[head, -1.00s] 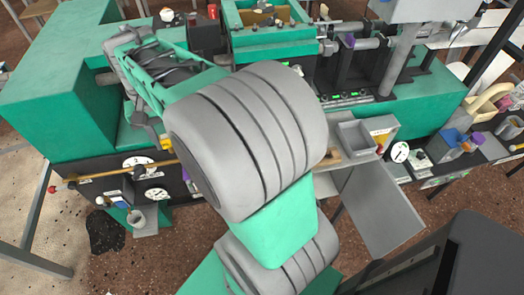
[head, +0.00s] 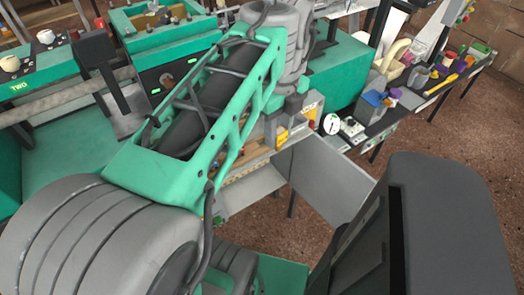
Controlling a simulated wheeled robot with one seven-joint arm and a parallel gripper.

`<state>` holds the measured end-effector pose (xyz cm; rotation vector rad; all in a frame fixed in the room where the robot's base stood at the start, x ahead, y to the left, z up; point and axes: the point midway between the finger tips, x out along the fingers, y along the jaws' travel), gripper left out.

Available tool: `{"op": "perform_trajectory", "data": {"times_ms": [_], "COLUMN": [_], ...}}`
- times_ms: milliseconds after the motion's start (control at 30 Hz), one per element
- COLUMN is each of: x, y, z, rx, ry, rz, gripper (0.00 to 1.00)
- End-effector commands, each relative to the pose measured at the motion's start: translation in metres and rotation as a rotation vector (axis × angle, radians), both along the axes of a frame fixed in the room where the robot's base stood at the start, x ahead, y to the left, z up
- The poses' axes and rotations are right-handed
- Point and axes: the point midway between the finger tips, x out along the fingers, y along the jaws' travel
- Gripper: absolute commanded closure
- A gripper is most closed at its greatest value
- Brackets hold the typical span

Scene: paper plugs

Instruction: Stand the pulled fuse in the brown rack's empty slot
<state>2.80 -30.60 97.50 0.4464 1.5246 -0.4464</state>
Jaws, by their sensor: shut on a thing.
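My arm (head: 200,110) crosses the picture from the lower left to the upper middle, its green frame and thick grey joints in front of the workbench. My gripper is not in view; the arm's own links hide its end. The pulled fuse cannot be made out. A brown strip (head: 256,157) shows just behind the arm's right edge, partly covered. I cannot tell whether it is the brown rack, and no empty slot shows.
A grey panel (head: 322,178) juts out below the bench, right of the arm. A round white gauge (head: 332,123) and small bins with a blue container (head: 374,100) stand to its right. A dark grey block (head: 440,220) fills the lower right. Brown floor is clear at far right.

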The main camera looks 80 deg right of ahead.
Motion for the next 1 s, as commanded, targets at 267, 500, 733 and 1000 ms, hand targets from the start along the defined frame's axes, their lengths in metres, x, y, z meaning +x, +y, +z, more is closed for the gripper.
{"op": "perform_trajectory", "data": {"times_ms": [267,500,733,1000], "x": [-0.003,0.039,0.058,0.065], "y": [-0.015,-0.07,-0.097,-0.105], "z": [-0.012,-0.044,-0.086,-0.124], "rx": [0.004,0.005,0.001,0.004], "ry": [0.0,0.0,0.0,0.0], "rz": [-0.152,-0.15,-0.153,-0.153], "gripper": [1.0,1.0,1.0,1.0]}}
